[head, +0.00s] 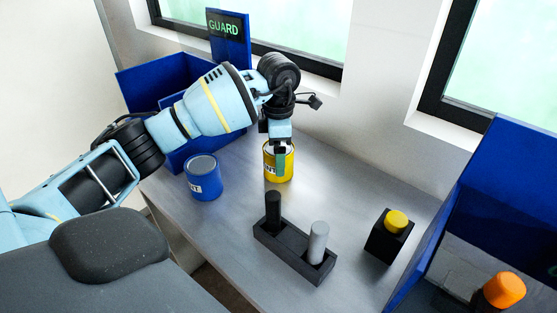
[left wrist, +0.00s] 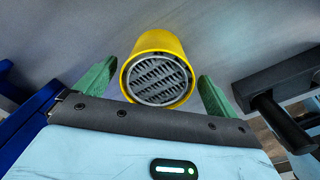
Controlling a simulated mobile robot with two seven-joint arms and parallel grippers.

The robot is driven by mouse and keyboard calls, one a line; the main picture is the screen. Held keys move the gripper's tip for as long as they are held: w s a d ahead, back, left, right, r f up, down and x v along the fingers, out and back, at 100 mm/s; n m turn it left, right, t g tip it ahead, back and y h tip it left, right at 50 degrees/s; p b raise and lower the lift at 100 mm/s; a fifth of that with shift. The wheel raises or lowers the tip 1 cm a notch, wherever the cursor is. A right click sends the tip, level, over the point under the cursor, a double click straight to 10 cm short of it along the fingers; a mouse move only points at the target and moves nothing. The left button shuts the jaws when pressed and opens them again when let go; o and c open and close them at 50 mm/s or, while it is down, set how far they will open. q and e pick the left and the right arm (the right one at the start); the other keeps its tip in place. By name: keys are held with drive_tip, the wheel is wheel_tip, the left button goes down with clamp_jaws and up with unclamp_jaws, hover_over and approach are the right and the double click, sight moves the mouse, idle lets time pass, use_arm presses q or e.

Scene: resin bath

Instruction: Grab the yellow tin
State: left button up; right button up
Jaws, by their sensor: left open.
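The yellow tin (head: 289,167) stands upright on the grey bench, with a pale label on its side. My left gripper (head: 281,150) is over it, pointing down, and a finger hides part of the tin. In the left wrist view the tin (left wrist: 157,41) shows a round grey, ridged top. The open green fingers (left wrist: 158,70) are on either side of it, with a visible gap at each side. My right gripper is not in view.
A blue tin (head: 204,180) stands to the left. In front are a black block (head: 290,252) with a black and a grey post, and a black box (head: 388,240) with a yellow button. A blue bin (head: 160,80) and GUARD sign (head: 228,27) stand behind; a blue panel (head: 500,170) is at right.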

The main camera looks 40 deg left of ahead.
use_arm(q)
drive_tip(key=shift+w+f, duration=0.15)
drive_tip(key=shift+f, duration=2.2)
drive_tip(key=shift+a, duration=0.1)
drive_tip(key=c, duration=1.3)
